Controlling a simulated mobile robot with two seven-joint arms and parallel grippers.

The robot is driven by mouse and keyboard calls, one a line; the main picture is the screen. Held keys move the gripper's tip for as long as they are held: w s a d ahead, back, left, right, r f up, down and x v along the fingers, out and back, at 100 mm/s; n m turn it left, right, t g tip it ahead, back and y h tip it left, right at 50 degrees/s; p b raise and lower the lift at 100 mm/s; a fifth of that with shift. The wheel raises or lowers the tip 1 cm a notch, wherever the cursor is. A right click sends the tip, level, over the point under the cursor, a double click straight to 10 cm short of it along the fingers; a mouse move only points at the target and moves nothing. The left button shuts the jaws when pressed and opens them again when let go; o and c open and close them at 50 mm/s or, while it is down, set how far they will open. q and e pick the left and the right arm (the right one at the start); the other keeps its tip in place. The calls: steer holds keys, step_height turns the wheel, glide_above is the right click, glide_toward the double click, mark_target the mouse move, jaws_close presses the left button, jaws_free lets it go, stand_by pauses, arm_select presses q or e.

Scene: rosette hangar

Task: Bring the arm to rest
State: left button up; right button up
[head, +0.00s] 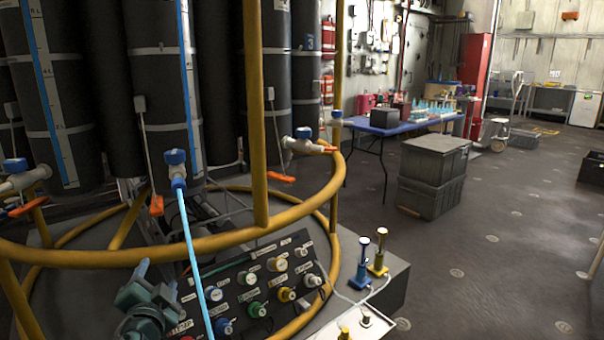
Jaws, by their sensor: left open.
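My left gripper (154,281) is the grey-green shape low in the head view, left of centre. Its jaws point up and are open, with nothing seen between them. It is in front of the yellow ring frame (180,248) of the rosette, just left of the labelled panel (250,292) of coloured knobs. I cannot tell whether it touches either. A light blue tube (190,240) hangs down just right of it. The rest of my left arm is mostly out of the picture. My right gripper is not in view.
Dark sampling bottles (160,80) with blue-capped valves stand in the frame. Two small pump-like fittings, blue (361,270) and yellow (378,258), stand right of the panel. Grey crates (432,180) and a blue table (400,127) are farther off. The floor at right is largely open.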

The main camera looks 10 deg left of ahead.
arm_select(q)
steer(key=s+d+f+m+g+h, duration=0.2)
steer(key=s+d+f+h, duration=0.4)
steer(key=s+d, duration=0.45)
steer(key=s+d+f+m+g+h, duration=0.1)
steer(key=s+d+f+h, duration=0.55)
steer(key=s+d, duration=0.35)
steer(key=s+d+r+n+h, duration=0.1)
steer(key=s+d+r+h, duration=0.15)
steer(key=d, duration=0.35)
step_height(320, 180, up, 7)
steer(key=w+n+g+y+p, duration=0.2)
steer(key=n+y+p, duration=0.1)
steer(key=p, duration=1.6)
steer(key=shift+d+n+y, duration=0.3)
steer(key=shift+n+y, duration=0.1)
steer(key=shift+n, duration=0.4)
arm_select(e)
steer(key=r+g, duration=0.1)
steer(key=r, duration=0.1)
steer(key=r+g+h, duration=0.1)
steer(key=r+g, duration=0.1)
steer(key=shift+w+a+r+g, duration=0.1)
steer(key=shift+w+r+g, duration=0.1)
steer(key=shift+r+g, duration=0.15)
arm_select(q)
steer(key=shift+w+f, duration=0.1)
steer(key=shift+f, duration=0.2)
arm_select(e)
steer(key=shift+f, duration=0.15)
